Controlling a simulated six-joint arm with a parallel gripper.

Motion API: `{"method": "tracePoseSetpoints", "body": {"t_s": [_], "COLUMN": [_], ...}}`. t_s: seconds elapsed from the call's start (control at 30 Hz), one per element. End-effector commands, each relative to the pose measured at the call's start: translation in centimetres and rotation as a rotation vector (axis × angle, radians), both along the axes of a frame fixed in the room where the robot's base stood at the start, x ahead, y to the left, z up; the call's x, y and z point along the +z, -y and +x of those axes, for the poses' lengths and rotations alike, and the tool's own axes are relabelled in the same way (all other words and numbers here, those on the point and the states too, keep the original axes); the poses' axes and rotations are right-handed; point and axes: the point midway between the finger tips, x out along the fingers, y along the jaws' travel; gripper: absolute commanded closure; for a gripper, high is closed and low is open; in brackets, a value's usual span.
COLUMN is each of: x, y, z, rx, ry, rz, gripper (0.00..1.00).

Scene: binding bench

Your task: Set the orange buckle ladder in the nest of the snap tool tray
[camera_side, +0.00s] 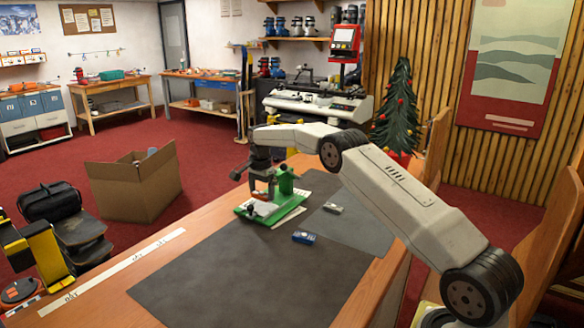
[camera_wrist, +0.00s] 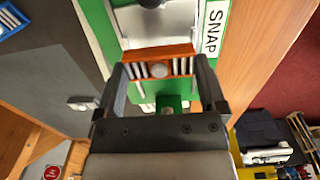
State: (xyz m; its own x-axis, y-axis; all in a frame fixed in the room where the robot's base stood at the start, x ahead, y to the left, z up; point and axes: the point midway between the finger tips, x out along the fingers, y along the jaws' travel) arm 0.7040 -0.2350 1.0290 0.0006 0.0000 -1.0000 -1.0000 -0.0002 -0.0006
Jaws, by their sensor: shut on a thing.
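The orange buckle ladder (camera_wrist: 158,53), with metal rungs and a round metal button, is between the two fingers of my gripper (camera_wrist: 161,88) in the wrist view. My gripper is shut on it. In the side view my gripper (camera_side: 262,184) points down over the green snap tool tray (camera_side: 248,213), with a bit of orange showing beneath it. The tray also shows in the wrist view (camera_wrist: 96,22), with a white SNAP label and a pale plate just beyond the ladder. I cannot tell whether the ladder touches the nest; the fingers and ladder hide part of it.
A blue item (camera_side: 304,237) and a small grey item (camera_side: 333,208) lie on the dark mat (camera_side: 240,275) to the right of the tray. A green upright post (camera_side: 286,180) rises from the tray close beside my gripper. The mat's front is clear.

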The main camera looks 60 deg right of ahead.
Motion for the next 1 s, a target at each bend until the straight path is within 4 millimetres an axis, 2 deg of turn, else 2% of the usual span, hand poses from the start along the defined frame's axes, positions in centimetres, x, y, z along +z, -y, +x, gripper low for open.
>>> {"method": "tracePoseSetpoints", "body": {"t_s": [0.3,1.0], "x": [-1.4,-1.6], "y": [0.0,0.0], "z": [0.0,0.0], "rx": [0.0,0.0], "ry": [0.0,0.0], "rz": [0.0,0.0], "gripper": [0.79,0.79]}}
